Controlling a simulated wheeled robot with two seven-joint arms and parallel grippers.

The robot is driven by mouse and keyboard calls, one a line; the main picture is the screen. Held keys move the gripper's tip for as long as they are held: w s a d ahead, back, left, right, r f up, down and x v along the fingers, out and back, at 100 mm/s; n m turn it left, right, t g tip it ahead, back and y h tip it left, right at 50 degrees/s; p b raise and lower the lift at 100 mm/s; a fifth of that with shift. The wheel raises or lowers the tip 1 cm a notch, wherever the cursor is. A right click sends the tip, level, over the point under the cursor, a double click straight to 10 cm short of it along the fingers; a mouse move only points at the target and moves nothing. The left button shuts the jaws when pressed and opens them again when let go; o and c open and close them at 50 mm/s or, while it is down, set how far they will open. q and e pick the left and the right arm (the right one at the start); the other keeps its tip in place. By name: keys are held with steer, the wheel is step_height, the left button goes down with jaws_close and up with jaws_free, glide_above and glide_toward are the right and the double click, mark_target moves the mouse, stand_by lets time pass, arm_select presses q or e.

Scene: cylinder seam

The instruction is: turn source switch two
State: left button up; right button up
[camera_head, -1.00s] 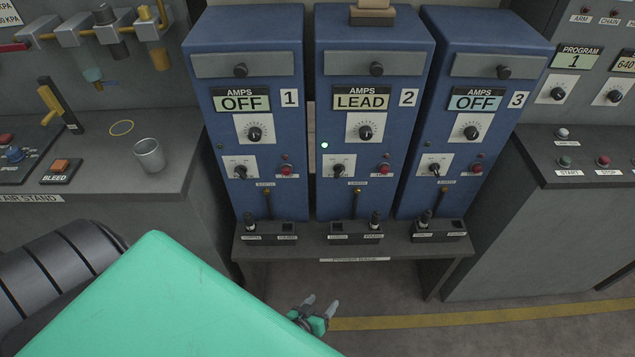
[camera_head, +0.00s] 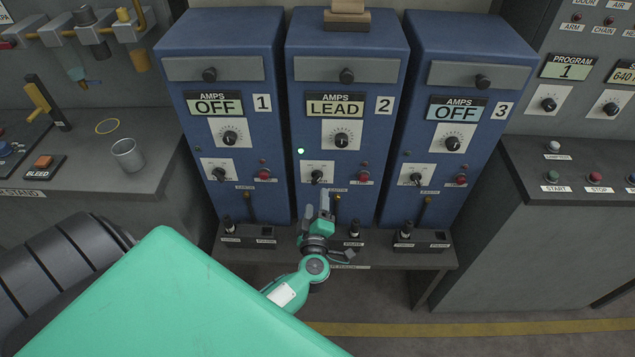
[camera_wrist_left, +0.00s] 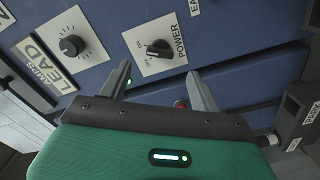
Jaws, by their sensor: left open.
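Source two is the middle blue cabinet (camera_head: 345,83), marked 2, with a display (camera_head: 334,108) reading LEAD. Its black power switch (camera_head: 317,176) sits on a white plate low on the front. In the left wrist view the switch (camera_wrist_left: 158,49) is a black knob on a plate marked POWER, beyond the fingertips and between them. My left gripper (camera_head: 326,203) is open and empty, just below the switch in the head view. It also shows in the left wrist view (camera_wrist_left: 154,76), apart from the knob. My right gripper is not in view.
A green lamp (camera_head: 300,151) glows beside the switch plate. A red button (camera_head: 363,177) is to its right. A terminal box (camera_head: 354,231) stands below. Cabinets one (camera_head: 228,80) and three (camera_head: 462,85) flank closely; both read OFF.

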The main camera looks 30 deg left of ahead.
mark_target(317, 182)
arm_select(q)
steer(key=x, duration=0.7)
steer(key=shift+w+a+p, duration=0.2)
steer(key=shift+w+p, duration=0.1)
steer(key=c, duration=1)
